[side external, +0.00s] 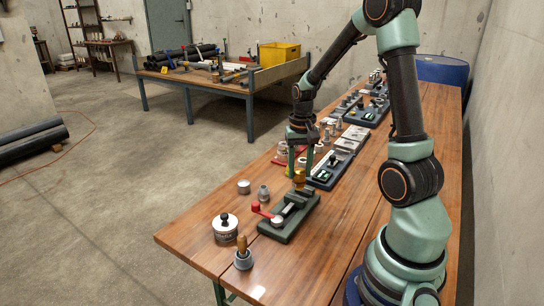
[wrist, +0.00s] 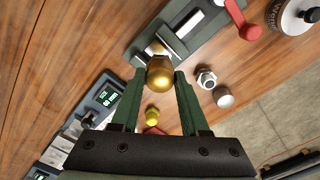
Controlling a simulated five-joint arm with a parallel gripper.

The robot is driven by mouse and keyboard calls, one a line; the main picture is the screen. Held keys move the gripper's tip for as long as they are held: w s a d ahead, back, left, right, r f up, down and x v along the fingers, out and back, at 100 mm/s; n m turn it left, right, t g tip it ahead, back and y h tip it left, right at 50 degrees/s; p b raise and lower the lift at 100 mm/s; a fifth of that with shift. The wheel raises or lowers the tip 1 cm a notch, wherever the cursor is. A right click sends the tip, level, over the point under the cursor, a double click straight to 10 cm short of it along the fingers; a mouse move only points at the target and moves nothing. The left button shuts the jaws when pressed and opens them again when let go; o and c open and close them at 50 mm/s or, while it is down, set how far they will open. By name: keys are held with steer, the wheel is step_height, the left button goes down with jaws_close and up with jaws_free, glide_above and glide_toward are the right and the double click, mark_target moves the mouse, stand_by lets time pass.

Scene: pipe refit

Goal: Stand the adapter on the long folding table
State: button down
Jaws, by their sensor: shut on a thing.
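A brass-coloured fitting, which looks like the adapter (wrist: 160,74), is between the fingertips of my gripper (wrist: 158,84) in the wrist view. My gripper is shut on it. In the side view the fitting (side external: 299,179) shows below my gripper (side external: 299,167), at the far end of a green vise (side external: 279,229) with a red handle. I cannot tell whether the fitting touches the vise. The vise (wrist: 197,38) also shows just beyond the fitting in the wrist view. The long wooden table (side external: 315,254) carries the vise.
Two small grey fittings (side external: 263,193) (side external: 244,187) stand left of the vise. A lidded tin (side external: 225,229) and a wooden-handled pot (side external: 243,256) stand near the front-left edge. Several trays of parts (side external: 330,168) line the table farther back. Bare wood lies right of the vise.

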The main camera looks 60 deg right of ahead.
steer(key=shift+w+d+f, duration=0.7)
steer(key=shift+w+f, duration=0.05)
steer(key=shift+w, duration=0.9)
steer(key=shift+w+d+f, duration=0.7)
steer(key=shift+w+f, duration=0.05)
steer(key=shift+w, duration=0.9)
steer(key=shift+w+d+f, duration=0.7)
steer(key=shift+w+f, duration=0.05)
steer(key=shift+w, duration=0.9)
steer(key=shift+f, duration=0.6)
steer(key=shift+c, duration=0.8)
jaws_free()
step_height(320, 180, up, 7)
